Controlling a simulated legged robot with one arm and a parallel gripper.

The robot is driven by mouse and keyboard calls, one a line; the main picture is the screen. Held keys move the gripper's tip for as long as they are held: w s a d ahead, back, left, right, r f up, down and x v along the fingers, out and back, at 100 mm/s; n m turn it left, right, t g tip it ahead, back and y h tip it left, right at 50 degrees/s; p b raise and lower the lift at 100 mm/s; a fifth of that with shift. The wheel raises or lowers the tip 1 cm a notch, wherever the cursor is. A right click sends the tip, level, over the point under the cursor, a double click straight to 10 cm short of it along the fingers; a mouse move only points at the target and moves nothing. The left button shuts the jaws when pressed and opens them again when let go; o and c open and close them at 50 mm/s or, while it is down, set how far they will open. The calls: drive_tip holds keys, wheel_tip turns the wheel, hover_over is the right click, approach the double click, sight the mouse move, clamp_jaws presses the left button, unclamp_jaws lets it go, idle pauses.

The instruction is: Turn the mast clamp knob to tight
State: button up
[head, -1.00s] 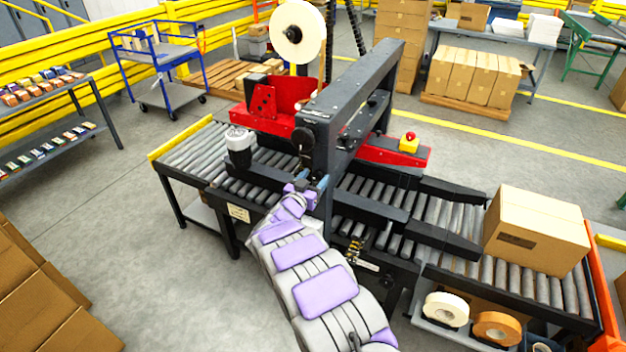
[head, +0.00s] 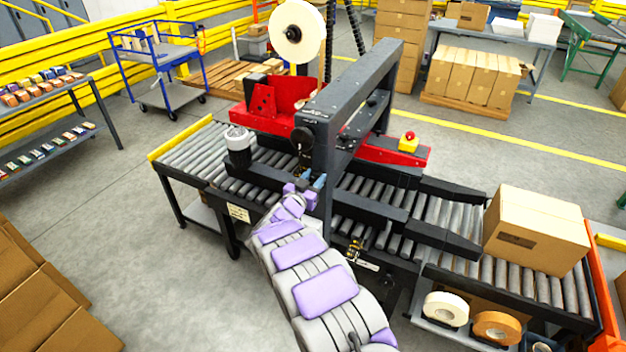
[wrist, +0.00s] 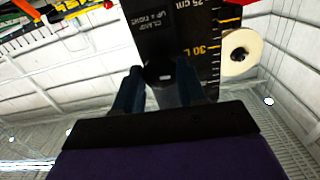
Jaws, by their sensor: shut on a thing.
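The mast (head: 322,165) of the taping machine stands upright at the near side of the roller conveyor. In the wrist view its dark plate carries a centimetre scale and a "clamp" label (wrist: 155,28), part of which seems to read "up = tight". The black clamp knob (wrist: 160,73) sits below that label, between my two fingers. My gripper (wrist: 160,92) is shut on the knob, one finger on each side. In the head view my gripper (head: 309,181) is against the mast, and its fingers and wrist hide the knob. The knob's exact angle is hard to read.
A roller conveyor (head: 185,160) runs beneath the machine. A cardboard box (head: 537,230) sits on its right end. A white tape roll (head: 298,33) hangs above the red tape head (head: 275,100). A red stop button (head: 409,137) is beyond the mast.

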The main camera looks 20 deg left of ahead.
drive_tip(key=m+b, duration=0.1)
drive_tip(key=m, duration=0.3)
drive_tip(key=shift+m+b, duration=0.4)
drive_tip(key=m+b, duration=0.2)
drive_tip(key=m, duration=0.1)
drive_tip(key=shift+f+m, duration=0.15)
drive_tip(key=shift+m, duration=0.15)
drive_tip(key=m+b, duration=0.6)
drive_tip(key=shift+f, duration=0.25)
drive_tip(key=m+b, duration=0.2)
drive_tip(key=b, duration=0.1)
drive_tip(key=shift+d+m, duration=0.1)
drive_tip(key=shift+m, duration=0.3)
drive_tip(key=o, duration=1)
drive_tip(key=shift+d+r, duration=0.1)
drive_tip(key=shift+s+r, duration=0.1)
drive_tip(key=shift+s, duration=0.05)
